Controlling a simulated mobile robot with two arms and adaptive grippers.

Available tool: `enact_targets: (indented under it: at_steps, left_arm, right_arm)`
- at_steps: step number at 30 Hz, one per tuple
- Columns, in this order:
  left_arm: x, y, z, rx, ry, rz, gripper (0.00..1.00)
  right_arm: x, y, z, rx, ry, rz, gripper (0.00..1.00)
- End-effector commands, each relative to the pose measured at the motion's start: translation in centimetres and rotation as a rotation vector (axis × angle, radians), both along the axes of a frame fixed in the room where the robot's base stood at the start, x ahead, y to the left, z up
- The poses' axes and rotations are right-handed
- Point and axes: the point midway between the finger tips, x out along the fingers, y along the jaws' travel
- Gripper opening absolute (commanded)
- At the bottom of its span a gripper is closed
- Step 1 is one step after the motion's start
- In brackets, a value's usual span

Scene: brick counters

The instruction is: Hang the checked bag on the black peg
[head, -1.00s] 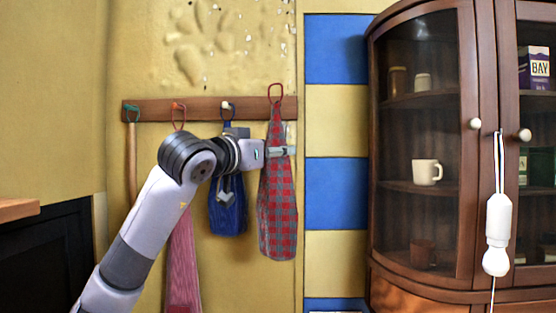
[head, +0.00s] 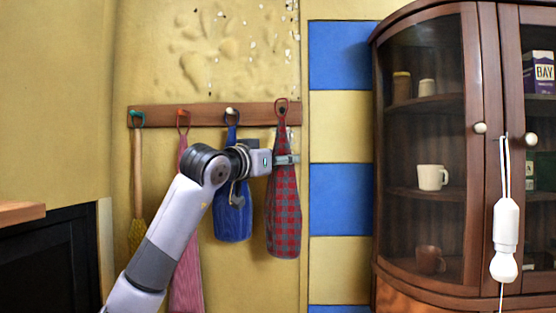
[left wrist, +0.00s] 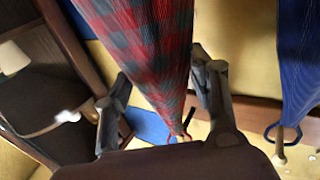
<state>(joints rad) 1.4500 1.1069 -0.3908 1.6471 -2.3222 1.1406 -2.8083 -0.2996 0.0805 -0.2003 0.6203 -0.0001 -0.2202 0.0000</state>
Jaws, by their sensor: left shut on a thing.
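The checked bag (head: 284,215), red and grey, hangs upright with a red loop at its top. In the head view the loop overlaps the right end of the wooden rail. My left gripper (head: 287,160) is shut on the bag's upper part, below the loop. In the left wrist view the bag (left wrist: 140,45) runs between the two fingers and narrows towards its loop. A thin dark piece (left wrist: 172,122), perhaps the black peg, shows close to the loop there. I cannot tell whether the loop is around it. In the head view the black peg is not clear. My right gripper is out of view.
The wooden rail (head: 205,115) holds a blue bag (head: 233,220) on a white peg, a pink striped cloth (head: 187,270) and a broom-like thing (head: 137,170). A glass cabinet (head: 425,150) stands to the right. Striped wall lies between.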

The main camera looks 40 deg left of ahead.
Motion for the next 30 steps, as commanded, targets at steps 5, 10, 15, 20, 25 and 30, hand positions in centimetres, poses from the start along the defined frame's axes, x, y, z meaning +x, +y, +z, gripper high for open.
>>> enact_targets:
  at_steps: [5, 10, 15, 20, 25, 30]
  left_arm:
    - [0.9, 0.7, 0.0, -0.003, -0.002, -0.001, 0.23]
    - [1.6, 1.3, -0.1, -0.003, -0.001, -0.002, 0.23]
    - [2.4, 2.0, -0.1, -0.002, -0.001, -0.001, 0.23]
    - [2.9, 2.5, -0.6, 0.0, 0.0, 0.001, 0.23]
    - [3.2, 2.8, -1.0, 0.001, -0.001, 0.001, 0.22]
    - [3.3, 2.8, -1.3, -0.001, 0.0, -0.001, 0.22]
  right_arm:
    - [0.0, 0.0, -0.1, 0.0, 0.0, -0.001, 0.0]
    - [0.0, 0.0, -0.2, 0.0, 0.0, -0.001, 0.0]
    - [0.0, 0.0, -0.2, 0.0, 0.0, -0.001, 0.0]
    - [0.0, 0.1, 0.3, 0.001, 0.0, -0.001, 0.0]
    - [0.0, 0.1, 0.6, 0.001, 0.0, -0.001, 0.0]
    - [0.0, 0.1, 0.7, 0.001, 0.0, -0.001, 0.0]
